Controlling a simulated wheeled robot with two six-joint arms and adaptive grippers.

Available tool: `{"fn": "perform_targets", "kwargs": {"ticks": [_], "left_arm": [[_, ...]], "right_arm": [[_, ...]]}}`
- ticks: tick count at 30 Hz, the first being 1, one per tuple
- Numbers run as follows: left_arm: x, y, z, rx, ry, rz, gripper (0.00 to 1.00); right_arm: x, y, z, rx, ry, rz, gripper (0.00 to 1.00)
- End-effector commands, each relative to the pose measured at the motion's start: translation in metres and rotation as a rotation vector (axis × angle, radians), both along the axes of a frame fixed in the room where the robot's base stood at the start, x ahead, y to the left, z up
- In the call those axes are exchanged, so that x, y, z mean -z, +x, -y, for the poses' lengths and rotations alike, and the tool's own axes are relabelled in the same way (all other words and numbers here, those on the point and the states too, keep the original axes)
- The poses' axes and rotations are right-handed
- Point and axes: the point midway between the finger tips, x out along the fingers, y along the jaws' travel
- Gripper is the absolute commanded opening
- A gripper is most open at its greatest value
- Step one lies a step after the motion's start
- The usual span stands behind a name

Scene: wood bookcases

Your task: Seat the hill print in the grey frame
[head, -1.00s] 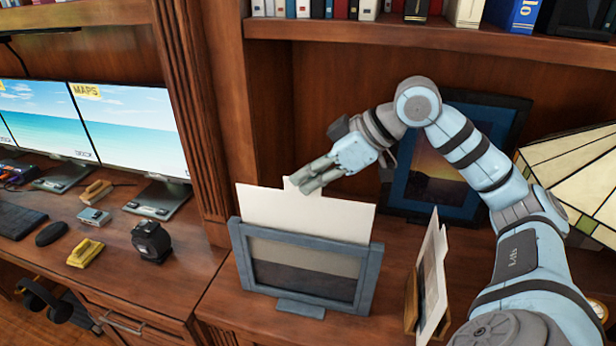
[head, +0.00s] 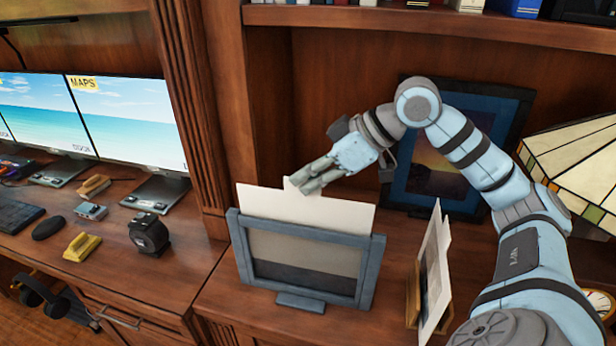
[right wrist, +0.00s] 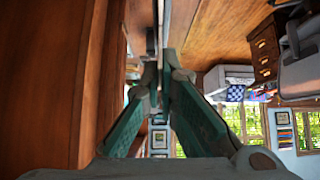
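The grey frame (head: 368,275) stands upright on the wood counter, on a small foot. The hill print (head: 330,214) is a pale sheet partly down in the frame from above. Its plain upper part sticks out over the top bar, with a small tab. A light band over a dark band shows through the frame's opening. My right gripper (head: 300,186) is shut on the tab at the print's top edge, left of the middle. In the right wrist view, the fingers (right wrist: 158,80) close on a thin edge. My left gripper is out of view.
Another print (head: 432,270) leans in a wooden holder just right of the frame. A dark-framed picture (head: 402,205) stands behind my right arm, with a stained-glass lamp (head: 575,160) at right. A black device (head: 149,234) sits on the desk at left.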

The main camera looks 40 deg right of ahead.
Motion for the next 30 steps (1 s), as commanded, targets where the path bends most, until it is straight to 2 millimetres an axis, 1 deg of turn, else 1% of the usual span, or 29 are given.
{"fn": "perform_targets", "kwargs": {"ticks": [30], "left_arm": [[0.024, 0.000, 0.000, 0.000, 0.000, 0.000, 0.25]], "right_arm": [[0.026, 0.000, 0.000, 0.000, 0.000, 0.000, 0.00]]}}
